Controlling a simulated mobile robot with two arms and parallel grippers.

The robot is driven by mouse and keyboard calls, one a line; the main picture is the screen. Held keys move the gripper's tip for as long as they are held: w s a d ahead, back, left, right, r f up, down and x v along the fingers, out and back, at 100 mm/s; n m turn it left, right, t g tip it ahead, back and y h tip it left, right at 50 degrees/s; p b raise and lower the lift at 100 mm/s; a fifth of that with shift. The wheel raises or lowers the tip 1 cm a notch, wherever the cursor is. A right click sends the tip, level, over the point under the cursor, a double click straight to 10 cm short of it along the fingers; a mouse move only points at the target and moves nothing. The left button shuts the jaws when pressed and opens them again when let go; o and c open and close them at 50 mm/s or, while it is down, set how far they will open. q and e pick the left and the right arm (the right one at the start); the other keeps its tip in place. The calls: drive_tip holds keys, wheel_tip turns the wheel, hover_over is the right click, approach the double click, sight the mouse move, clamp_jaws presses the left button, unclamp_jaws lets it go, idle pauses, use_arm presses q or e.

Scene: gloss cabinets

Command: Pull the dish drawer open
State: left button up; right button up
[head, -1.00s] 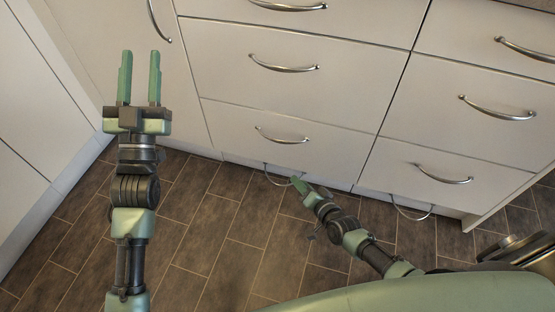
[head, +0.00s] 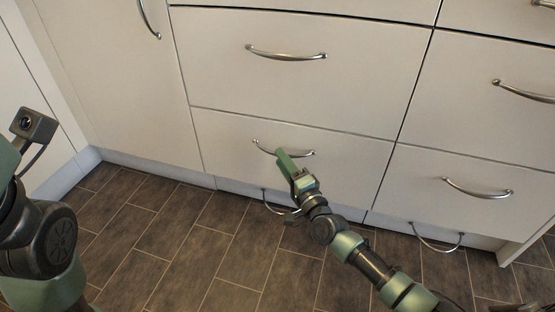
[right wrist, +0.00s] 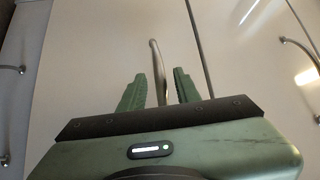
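A white drawer front (head: 355,165) in the lower row has a curved metal handle (head: 306,155). I cannot tell from any label whether it is the dish drawer; its front looks flush with its neighbours. My right gripper (head: 281,153) is at this handle and covers its middle in the head view. In the right wrist view, the handle (right wrist: 155,62) runs between the two green fingers of my right gripper (right wrist: 159,84), which are apart with gaps on both sides. My left arm shows at the left edge; its fingers are out of view.
Above is a wider drawer with its own handle (head: 286,54). More drawers stand to the right, one with a low handle (head: 478,188). A bar handle (head: 280,205) sits at the plinth below. The dark tiled floor (head: 175,240) is clear.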

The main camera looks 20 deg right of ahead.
drive_tip(key=shift+b+x, duration=0.45)
drive_tip(key=shift+x, duration=1.2)
drive_tip(key=shift+f, duration=0.1)
clamp_jaws()
